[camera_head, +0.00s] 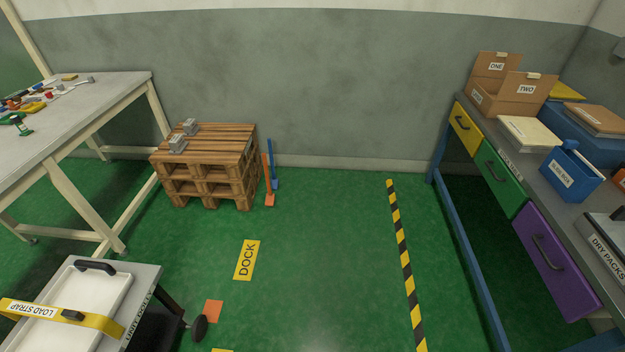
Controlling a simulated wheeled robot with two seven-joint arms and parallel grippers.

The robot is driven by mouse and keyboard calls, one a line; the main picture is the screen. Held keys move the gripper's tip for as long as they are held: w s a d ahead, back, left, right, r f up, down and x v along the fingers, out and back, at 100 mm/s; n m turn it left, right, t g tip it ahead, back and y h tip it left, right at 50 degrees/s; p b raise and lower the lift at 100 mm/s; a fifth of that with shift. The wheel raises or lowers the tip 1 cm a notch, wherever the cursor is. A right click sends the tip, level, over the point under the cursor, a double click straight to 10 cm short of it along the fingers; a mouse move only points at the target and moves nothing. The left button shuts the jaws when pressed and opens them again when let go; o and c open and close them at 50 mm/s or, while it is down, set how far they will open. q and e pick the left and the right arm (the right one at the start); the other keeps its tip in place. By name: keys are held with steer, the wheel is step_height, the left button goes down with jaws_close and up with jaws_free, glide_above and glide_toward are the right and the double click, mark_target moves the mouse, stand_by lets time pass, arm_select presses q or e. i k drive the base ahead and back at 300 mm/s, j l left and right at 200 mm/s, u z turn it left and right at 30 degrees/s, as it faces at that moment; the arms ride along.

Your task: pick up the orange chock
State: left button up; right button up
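An orange upright piece (267,182) with a tall thin handle and a small foot stands on the green floor by the right side of the wooden pallet stack; it looks like the orange chock. A similar blue piece (272,165) stands close behind it, to the right. A flat orange square (213,311) is on the floor near the cart; I cannot tell whether it is a marking or an object. Neither of my grippers is in view.
The pallet stack (203,163) bears grey blocks. A cart (146,278) with a white tray and yellow strap stands front left. A workbench (70,112) is left; a drawer bench (505,160) is right. Floor between the DOCK sign (246,260) and striped tape (402,245) is clear.

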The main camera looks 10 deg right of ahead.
mark_target(271, 197)
steer(key=i+l, duration=0.1)
steer(key=i, duration=0.5)
steer(key=i+l, duration=0.15)
steer(key=i, duration=0.5)
